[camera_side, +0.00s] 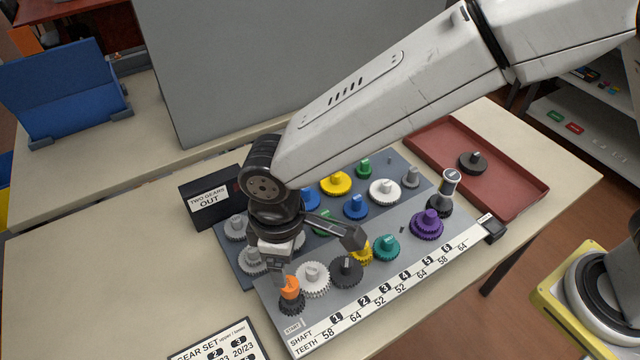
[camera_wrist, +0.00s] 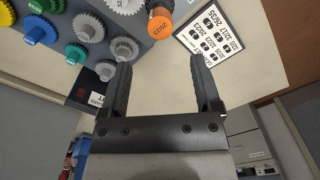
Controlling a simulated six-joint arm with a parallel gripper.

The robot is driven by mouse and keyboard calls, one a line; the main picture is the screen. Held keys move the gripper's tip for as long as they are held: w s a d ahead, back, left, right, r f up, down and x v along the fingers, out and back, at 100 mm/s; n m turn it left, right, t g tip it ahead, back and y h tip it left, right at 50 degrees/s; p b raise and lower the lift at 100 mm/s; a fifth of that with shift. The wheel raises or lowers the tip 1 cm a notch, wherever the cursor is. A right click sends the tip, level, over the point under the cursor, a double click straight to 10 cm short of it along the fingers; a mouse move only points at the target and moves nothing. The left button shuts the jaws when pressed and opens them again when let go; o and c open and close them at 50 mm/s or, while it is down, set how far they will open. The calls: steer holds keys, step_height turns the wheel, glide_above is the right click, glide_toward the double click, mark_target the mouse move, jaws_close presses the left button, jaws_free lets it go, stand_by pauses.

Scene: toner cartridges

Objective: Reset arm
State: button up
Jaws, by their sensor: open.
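My gripper (camera_side: 279,268) hangs at the front left of the gear boards, close to an orange-topped dark gear (camera_side: 291,297). In the wrist view my gripper (camera_wrist: 160,65) has its two black fingers spread apart with nothing between them. The orange top (camera_wrist: 160,24), marked 20/23, lies beyond the fingertips there, apart from them. From the side my wrist hides part of the boards, and I cannot tell the exact gap to the orange top.
The front board's row holds light grey (camera_side: 312,279), dark grey (camera_side: 346,272), teal (camera_side: 386,248) and purple (camera_side: 427,226) gears. A black sign box (camera_side: 208,202) stands left. A red tray (camera_side: 520,190) holds a dark gear (camera_side: 473,163).

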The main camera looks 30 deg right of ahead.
steer(key=w+d+r+m+t, duration=0.1)
steer(key=w+d+m, duration=0.1)
steer(key=d, duration=0.7)
steer(key=w+d+r+m, duration=0.1)
steer(key=w+d+m, duration=0.15)
steer(key=d, duration=0.55)
steer(key=s+d+m, duration=0.2)
steer(key=s+d, duration=0.1)
steer(key=d, duration=0.6)
steer(key=s+d+m+t, duration=0.1)
steer(key=s+d+m, duration=0.2)
steer(key=d, duration=0.6)
steer(key=shift+s+f+m+t, duration=0.3)
steer(key=shift+s+m, duration=0.05)
steer(key=shift+s, duration=0.4)
